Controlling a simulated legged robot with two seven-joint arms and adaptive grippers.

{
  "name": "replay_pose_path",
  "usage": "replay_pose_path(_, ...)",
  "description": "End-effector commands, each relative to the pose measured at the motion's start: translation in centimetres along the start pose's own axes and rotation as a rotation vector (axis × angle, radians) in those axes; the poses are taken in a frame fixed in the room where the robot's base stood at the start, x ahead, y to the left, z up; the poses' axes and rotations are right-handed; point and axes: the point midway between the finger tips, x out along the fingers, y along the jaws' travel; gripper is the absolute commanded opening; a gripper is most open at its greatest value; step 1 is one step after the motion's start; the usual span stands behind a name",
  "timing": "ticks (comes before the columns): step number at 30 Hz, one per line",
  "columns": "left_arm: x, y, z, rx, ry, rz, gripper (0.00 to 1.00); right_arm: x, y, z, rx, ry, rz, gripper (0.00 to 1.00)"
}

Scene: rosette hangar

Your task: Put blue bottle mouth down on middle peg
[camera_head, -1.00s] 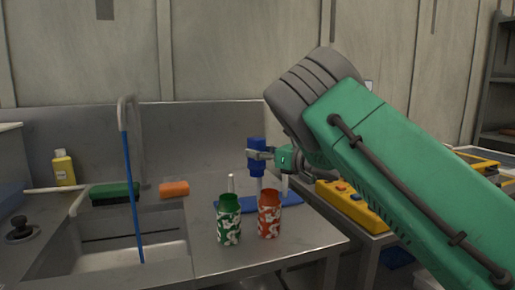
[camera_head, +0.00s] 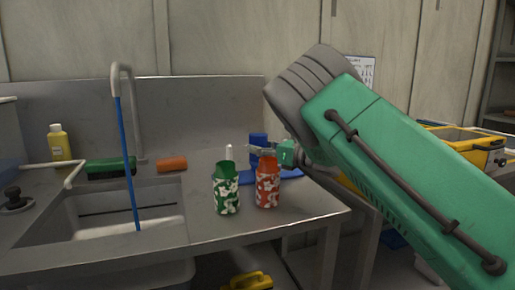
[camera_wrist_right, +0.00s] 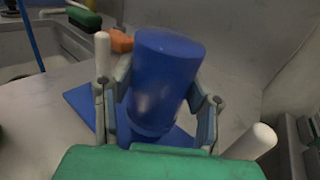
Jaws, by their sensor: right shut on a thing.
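The blue bottle (camera_head: 258,139) is mouth down, its broad base up, over the blue peg base (camera_head: 288,175). It also shows large in the right wrist view (camera_wrist_right: 165,75), slightly tilted there. My right gripper (camera_head: 266,149) is shut on it, a finger on each side (camera_wrist_right: 163,95). A white outer peg (camera_head: 229,153) stands to the left of the bottle. In the wrist view, one white peg (camera_wrist_right: 102,58) is left of the bottle and another (camera_wrist_right: 252,143) right. The middle peg is hidden; I cannot tell how far the bottle sits over it. My left gripper is out of view.
A green patterned bottle (camera_head: 227,190) and a red one (camera_head: 267,184) stand in front of the peg base. The sink (camera_head: 125,212), blue stick (camera_head: 127,160), green brush (camera_head: 108,167) and orange sponge (camera_head: 172,164) are left. A yellow case (camera_head: 465,145) is right.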

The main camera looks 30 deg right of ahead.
Motion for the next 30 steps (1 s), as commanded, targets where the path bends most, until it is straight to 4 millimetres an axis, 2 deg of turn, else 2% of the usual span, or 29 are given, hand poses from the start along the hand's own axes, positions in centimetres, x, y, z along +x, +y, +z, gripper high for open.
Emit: replay_pose_path(30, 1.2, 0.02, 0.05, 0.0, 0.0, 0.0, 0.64, 0.03, 0.05, -1.09, -0.001, 0.0, 0.0, 0.2)
